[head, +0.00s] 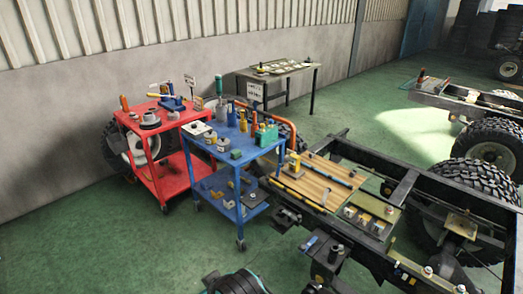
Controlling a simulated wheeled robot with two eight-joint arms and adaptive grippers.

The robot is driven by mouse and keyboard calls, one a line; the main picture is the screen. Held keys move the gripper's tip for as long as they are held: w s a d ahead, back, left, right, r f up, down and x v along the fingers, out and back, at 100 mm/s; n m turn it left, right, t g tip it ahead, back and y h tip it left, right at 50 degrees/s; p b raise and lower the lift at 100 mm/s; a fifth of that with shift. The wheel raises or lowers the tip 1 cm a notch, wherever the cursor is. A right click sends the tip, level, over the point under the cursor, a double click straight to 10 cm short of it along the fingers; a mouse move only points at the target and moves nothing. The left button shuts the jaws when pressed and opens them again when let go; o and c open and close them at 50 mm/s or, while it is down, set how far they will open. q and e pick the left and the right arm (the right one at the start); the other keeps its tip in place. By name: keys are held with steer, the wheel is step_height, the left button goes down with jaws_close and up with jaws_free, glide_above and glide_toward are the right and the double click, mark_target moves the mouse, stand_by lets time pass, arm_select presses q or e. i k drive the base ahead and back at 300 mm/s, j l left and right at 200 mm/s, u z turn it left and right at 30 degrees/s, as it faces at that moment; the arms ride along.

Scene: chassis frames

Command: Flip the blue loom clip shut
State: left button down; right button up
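A small blue piece (310,243), which looks like the blue loom clip, is on the near side of the dark chassis frame (393,252), low and right of centre in the head view. It appears tilted. It is too small to tell whether its flap is open or shut.
A blue tool cart (243,156) and a red cart (174,155) stand left of the chassis, loaded with tools. A wooden board (313,182) lies across the frame. Green floor is clear at lower left.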

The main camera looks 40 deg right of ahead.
mark_target(281, 165)
steer(key=i+z, duration=0.5)
steer(key=i+j+z, duration=0.1)
steer(key=i+z, duration=0.4)
steer(key=i+l+z, duration=0.15)
steer(key=z, duration=0.25)
steer(key=i+z, duration=0.2)
steer(key=z, duration=0.15)
steer(key=i+l+z, duration=0.1)
steer(key=i+z, duration=0.15)
steer(key=z, duration=0.15)
steer(key=i+l+z, duration=0.1)
steer(key=i+l, duration=0.35)
steer(key=i, duration=0.2)
